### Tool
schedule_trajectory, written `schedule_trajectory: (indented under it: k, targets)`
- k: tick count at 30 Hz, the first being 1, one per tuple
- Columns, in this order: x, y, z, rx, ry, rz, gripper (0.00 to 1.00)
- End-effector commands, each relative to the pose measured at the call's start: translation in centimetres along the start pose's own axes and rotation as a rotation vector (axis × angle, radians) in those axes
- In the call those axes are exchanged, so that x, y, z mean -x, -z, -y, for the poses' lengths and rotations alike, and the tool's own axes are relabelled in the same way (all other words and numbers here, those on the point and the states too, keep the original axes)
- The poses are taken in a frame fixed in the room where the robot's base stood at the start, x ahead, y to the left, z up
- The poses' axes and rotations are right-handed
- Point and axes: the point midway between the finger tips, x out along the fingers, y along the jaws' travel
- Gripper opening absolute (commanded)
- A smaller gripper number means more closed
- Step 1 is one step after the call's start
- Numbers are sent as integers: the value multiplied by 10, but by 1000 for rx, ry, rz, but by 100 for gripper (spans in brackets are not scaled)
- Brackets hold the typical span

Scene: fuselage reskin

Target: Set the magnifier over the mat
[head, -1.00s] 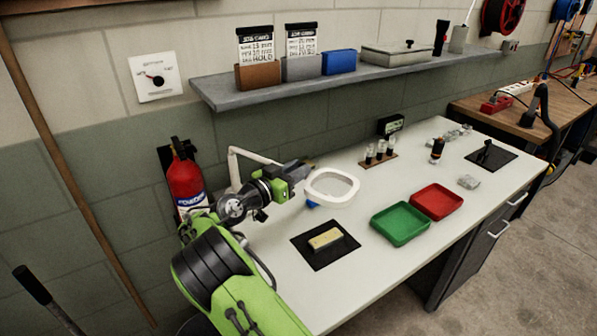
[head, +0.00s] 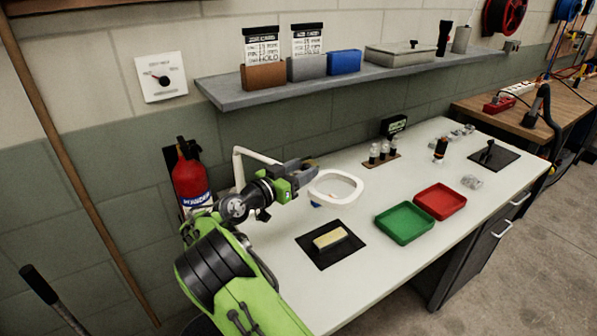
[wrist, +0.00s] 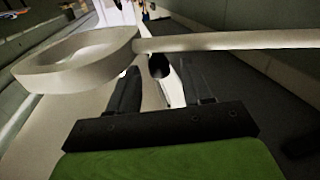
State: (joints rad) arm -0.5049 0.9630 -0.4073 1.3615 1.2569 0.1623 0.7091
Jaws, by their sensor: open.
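The magnifier (head: 335,203) is a white ring-shaped lens head on a jointed white arm (head: 240,168) that rises at the back left of the bench. Its ring stands over the bench, behind the black mat (head: 308,252), and is not over the mat. A tan block (head: 330,238) lies on the mat. My gripper (head: 304,172) is at the left edge of the ring. In the wrist view, the magnifier ring (wrist: 60,82) is at the left and its pale arm crosses above my open fingers (wrist: 158,88). I cannot tell whether the fingers touch it.
A green tray (head: 404,240) and a red tray (head: 440,214) stand right of the mat. A rack with small bottles (head: 381,160) stands behind. A shelf (head: 300,91) hangs on the wall above, and a fire extinguisher (head: 190,178) is at left. Bench front is clear.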

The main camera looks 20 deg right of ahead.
Motion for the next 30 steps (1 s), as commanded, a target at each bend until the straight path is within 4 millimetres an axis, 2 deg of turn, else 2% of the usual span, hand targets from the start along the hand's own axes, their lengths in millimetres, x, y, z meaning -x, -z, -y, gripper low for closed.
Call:
schedule_trajectory:
  k: [5, 15, 18, 22, 30]
  targets:
    - [22, 0, 2, 2, 5, 1, 50]
    - [117, 1, 2, 2, 6, -1, 50]
    - [139, 2, 1, 0, 5, -3, 50]
    - [155, 1, 1, 0, 2, -2, 50]
    - [158, 0, 0, 0, -1, 0, 50]
